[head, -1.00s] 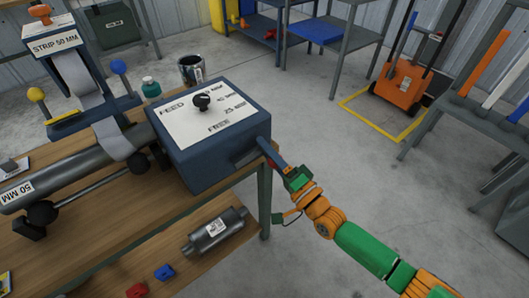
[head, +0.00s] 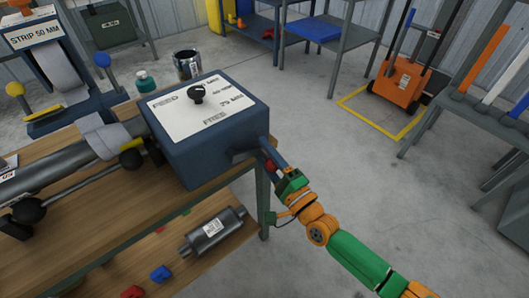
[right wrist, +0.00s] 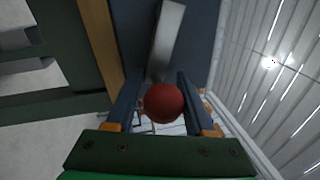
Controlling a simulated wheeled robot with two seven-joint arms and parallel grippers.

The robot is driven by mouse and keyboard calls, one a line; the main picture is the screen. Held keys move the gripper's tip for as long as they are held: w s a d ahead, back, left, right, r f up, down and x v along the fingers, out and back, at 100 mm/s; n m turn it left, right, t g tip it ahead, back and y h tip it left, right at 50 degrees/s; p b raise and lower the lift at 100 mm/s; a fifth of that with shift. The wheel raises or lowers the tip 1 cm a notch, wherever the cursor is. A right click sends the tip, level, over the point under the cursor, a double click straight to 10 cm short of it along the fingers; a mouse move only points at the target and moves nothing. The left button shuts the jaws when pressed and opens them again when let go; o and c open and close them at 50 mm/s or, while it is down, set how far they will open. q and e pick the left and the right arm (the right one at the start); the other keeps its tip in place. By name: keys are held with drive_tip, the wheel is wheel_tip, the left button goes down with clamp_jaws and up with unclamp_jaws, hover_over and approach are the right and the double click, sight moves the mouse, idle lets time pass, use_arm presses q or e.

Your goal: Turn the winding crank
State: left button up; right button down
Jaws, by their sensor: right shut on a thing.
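The winding crank is on the right side of a blue box (head: 205,155). Its grey arm (right wrist: 168,40) and round red knob (right wrist: 164,103) show in the right wrist view. My right gripper (head: 272,162) is shut on the red knob, with one finger on each side of it. In the head view the fingers hide most of the knob. A dark tube (head: 60,168) runs left from the box, and a grey strip (head: 105,138) lies over it. My left gripper is not in view.
The box top has a black dial knob (head: 196,94). The wooden bench (head: 95,220) carries the box, and a muffler (head: 214,231) lies on a lower shelf. A dark can (head: 187,65) and green bottle (head: 146,82) stand behind. Open floor lies to the right.

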drive_tip(key=shift+c, duration=1.9)
unclamp_jaws()
drive_tip(key=shift+d, duration=0.1)
drive_tip(key=v, duration=0.7)
